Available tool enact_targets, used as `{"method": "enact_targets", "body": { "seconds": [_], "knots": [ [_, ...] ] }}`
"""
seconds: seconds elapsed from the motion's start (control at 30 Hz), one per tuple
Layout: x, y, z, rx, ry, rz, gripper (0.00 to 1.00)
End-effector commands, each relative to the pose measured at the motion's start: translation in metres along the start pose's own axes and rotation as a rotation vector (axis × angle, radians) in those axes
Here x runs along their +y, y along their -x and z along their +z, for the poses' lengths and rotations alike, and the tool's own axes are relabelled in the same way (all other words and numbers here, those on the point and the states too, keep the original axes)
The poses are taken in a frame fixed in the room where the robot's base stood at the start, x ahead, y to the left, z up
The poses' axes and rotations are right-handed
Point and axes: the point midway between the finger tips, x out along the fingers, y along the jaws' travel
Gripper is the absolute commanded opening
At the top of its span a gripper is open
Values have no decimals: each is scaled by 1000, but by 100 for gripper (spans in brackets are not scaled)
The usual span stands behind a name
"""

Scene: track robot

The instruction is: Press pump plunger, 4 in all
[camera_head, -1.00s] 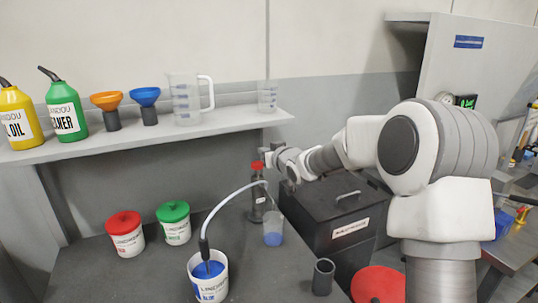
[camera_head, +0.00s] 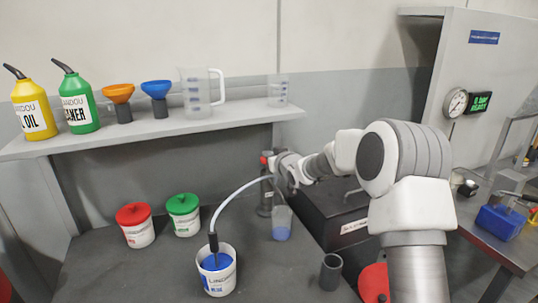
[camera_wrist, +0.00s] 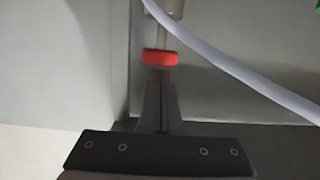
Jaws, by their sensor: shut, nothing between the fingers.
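The pump stands on the dark bench, with a red plunger knob (camera_head: 264,160) on top and a dark cylindrical body (camera_head: 265,206). My gripper (camera_head: 272,164) is right beside the knob in the head view and hides part of the pump. In the wrist view the red knob (camera_wrist: 160,57) lies just past the tips of my shut, empty fingers (camera_wrist: 161,76); I cannot tell whether they touch. A pale hose (camera_head: 236,195) curves from near the pump to a white bucket (camera_head: 218,280) with a blue top. A clear cup (camera_head: 282,225) with blue liquid stands beside the pump.
Red-lidded (camera_head: 137,228) and green-lidded (camera_head: 184,217) tubs stand at left on the bench. A dark cup (camera_head: 331,272) is at the front. A black box (camera_head: 335,215) is right of the pump. The shelf (camera_head: 150,130) above holds bottles, funnels and jugs.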

Motion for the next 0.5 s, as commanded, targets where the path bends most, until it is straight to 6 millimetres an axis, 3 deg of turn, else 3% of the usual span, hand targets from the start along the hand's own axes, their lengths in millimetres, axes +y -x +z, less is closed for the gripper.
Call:
{"method": "enact_targets", "body": {
  "seconds": [0.37, 0.5],
  "knots": [
    [0, -7, 30, -1, -1, 0, 0],
    [0, -8, 33, -2, -1, 0, 0]
  ]
}}
